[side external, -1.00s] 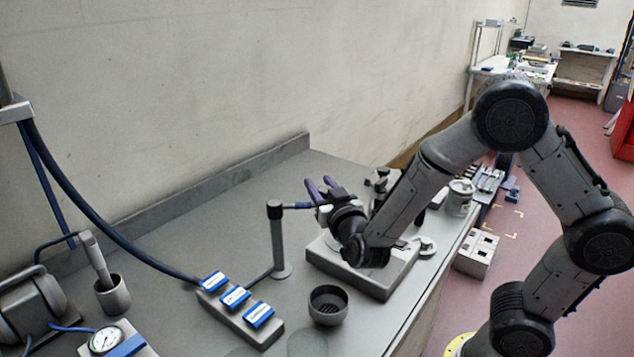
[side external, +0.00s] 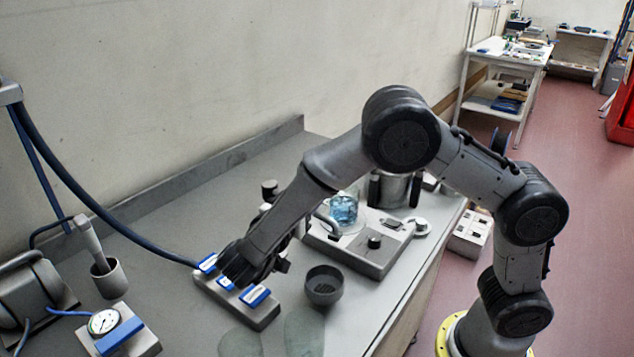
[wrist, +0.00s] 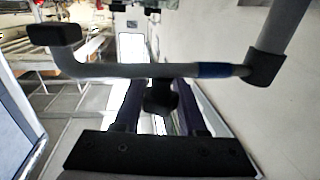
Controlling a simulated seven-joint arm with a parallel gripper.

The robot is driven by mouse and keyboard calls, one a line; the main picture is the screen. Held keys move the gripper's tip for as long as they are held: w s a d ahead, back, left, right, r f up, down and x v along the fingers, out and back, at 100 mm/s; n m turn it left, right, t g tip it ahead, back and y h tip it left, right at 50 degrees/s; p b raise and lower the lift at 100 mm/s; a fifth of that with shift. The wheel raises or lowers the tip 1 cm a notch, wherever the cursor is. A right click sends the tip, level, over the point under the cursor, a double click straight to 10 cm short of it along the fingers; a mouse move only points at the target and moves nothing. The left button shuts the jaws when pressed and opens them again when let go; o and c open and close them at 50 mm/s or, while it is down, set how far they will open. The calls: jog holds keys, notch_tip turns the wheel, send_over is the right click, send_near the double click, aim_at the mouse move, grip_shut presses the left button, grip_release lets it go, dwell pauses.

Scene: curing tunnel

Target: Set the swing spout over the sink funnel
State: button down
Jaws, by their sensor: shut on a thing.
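The swing spout (wrist: 120,70) crosses the wrist view as a grey tube. It has a blue band near the collar of its post (wrist: 266,66) at right and a dark end block at upper left. My gripper (wrist: 160,100) has its purple fingers shut on a dark knob under the tube. In the side view my gripper (side external: 262,268) is low by the labelled block, its fingers mostly hidden. The top of the post (side external: 269,189) shows behind my arm.
The block with blue labels (side external: 260,315) lies beside my gripper. A flat grey unit (side external: 375,258) carries a beaker of blue liquid (side external: 343,208). A mortar-like cup (side external: 109,279) and a gauge box (side external: 130,342) stand at left. Bench behind the labelled block is clear.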

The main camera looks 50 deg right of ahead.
jog(key=shift+s+a+m+g, duration=0.1)
jog(key=shift+a+m+g, duration=0.35)
jog(key=shift+g, duration=0.25)
jog(key=shift+a+m+g, duration=0.3)
jog(key=shift+m+g, duration=0.15)
jog(key=shift+g, duration=0.25)
jog(key=shift+c, duration=2.3)
grip_release()
jog(key=shift+a, duration=0.1)
